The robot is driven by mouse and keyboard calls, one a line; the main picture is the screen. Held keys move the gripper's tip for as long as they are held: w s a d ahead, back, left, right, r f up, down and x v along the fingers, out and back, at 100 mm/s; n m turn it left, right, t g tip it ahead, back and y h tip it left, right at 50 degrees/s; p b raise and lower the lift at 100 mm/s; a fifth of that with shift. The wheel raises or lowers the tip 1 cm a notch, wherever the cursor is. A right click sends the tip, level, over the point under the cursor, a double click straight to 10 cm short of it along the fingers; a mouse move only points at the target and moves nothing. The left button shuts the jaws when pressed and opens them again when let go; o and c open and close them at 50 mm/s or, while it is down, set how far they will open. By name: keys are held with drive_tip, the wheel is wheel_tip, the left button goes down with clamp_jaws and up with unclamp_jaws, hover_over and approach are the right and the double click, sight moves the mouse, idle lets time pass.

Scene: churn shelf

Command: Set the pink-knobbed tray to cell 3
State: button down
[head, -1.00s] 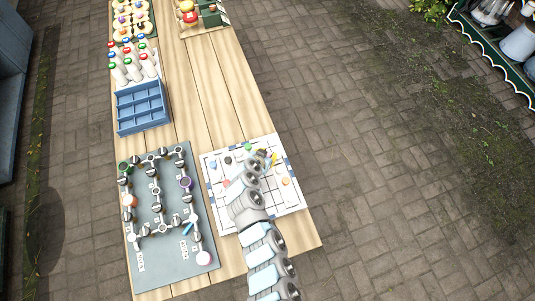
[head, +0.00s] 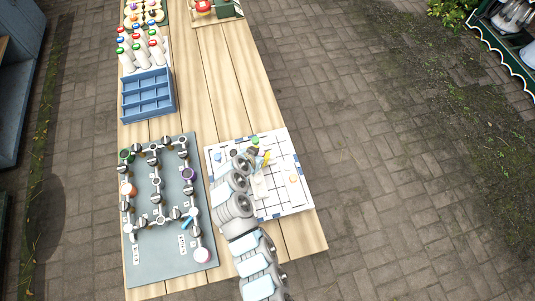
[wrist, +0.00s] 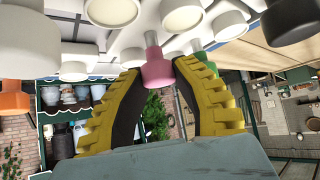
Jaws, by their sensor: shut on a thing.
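The pink knob (wrist: 156,68) stands between my two yellow fingers in the wrist view. My gripper (wrist: 160,72) is shut on this knob. The tray under the knob is not clearly distinguished. In the head view my gripper (head: 264,161) is over the white gridded board (head: 292,203), toward its far side. The pink knob is hidden there by my arm. I cannot read any cell number, so I cannot tell which one is cell 3.
A grey panel (head: 150,262) with linked fittings lies left. A blue compartment crate (head: 147,93) and bottles (head: 140,47) stand farther back.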

drive_tip(key=shift+s+a+f, duration=0.1)
drive_tip(key=shift+s+a, duration=0.05)
drive_tip(key=shift+a, duration=0.05)
drive_tip(key=c, duration=0.8)
unclamp_jaws()
drive_tip(key=v, duration=1.2)
